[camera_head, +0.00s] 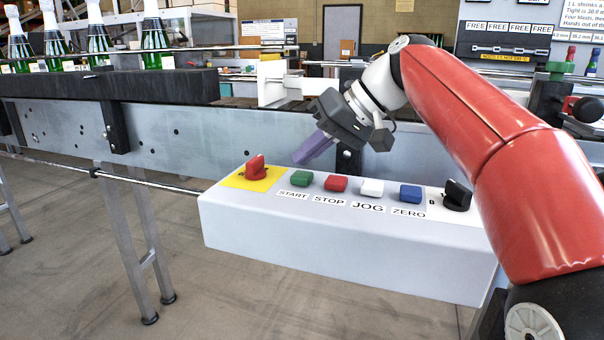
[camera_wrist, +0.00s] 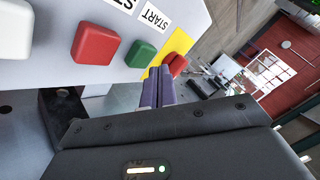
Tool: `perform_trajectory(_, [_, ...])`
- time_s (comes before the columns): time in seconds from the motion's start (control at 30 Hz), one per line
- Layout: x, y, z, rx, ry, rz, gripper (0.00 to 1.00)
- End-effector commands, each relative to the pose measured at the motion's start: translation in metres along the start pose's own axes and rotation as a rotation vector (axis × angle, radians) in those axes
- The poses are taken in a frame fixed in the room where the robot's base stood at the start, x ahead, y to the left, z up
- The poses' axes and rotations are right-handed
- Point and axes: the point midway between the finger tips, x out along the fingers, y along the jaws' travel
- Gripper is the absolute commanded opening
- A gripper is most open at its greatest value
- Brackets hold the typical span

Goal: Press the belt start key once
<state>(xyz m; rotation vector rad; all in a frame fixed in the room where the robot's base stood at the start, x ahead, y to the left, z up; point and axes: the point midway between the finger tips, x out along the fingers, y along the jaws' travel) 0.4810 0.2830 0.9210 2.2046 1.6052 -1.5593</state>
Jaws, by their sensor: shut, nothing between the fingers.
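The control box (camera_head: 340,245) carries a row of keys with printed labels. The green key (camera_head: 301,178) sits above the START label and also shows in the wrist view (camera_wrist: 141,54). The red STOP key (camera_head: 336,184) is just right of it. My gripper (camera_head: 298,160) is shut and empty, with its purple fingers pointing down and left, behind and above the green key in the head view. I cannot tell contact there; the head view shows a gap.
The white JOG key (camera_head: 372,188), blue ZERO key (camera_head: 410,194) and black knob (camera_head: 457,195) are to the right. The conveyor (camera_head: 190,140) with several bottles runs behind the box.

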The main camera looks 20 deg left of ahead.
Motion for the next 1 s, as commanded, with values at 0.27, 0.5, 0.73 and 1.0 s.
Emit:
perform_trajectory(0.27, [0.0000, 0.0000, 0.0000, 0.000, 0.000, 0.000, 0.00])
perform_trajectory(0.5, [0.0000, 0.0000, 0.0000, 0.000, 0.000, 0.000, 0.00])
perform_trajectory(0.73, [0.0045, 0.0035, 0.0035, 0.001, 0.000, 0.000, 0.00])
perform_trajectory(1.0, [0.0056, 0.0042, 0.0043, 0.000, 0.001, 0.000, 0.00])
